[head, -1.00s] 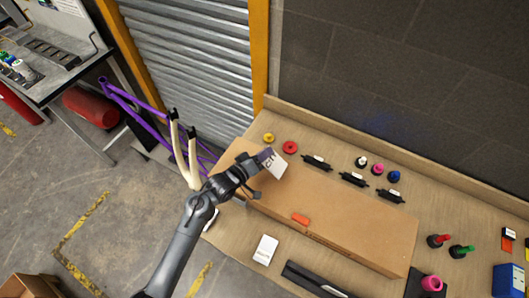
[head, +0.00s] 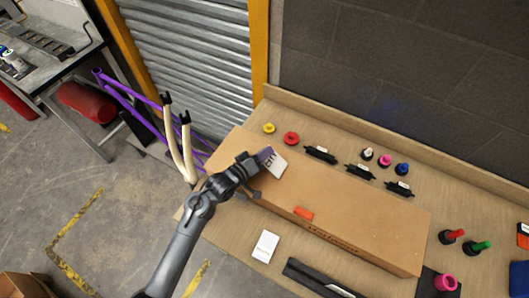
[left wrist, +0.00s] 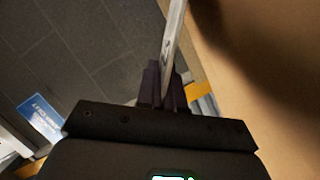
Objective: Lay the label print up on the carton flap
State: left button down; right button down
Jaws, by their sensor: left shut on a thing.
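The label print, a small white card with dark lettering (head: 273,167), is in my left gripper (head: 263,156) over the far left part of the brown carton (head: 350,208). My left gripper is shut on the card's edge. In the left wrist view the label print (left wrist: 175,38) shows nearly edge-on between the dark fingers (left wrist: 163,85), with the carton's brown surface (left wrist: 265,60) at the right. I cannot tell whether the card touches the carton. The flap's outline is not clear. My right gripper is not in view.
An orange block (head: 304,213) lies on the carton. A white card (head: 265,246) and a dark bar (head: 315,280) lie on the bench in front. Yellow (head: 268,128) and red (head: 291,138) rings and several small black parts (head: 320,154) sit behind the carton.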

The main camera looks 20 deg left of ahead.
pick_arm(q)
jog(key=c, duration=1.2)
grip_release()
jog(key=shift+s, duration=0.1)
jog(key=shift+s+a+r, duration=0.1)
jog(key=shift+s, duration=0.1)
jog(key=v, duration=1)
jog(key=shift+s+a, duration=0.1)
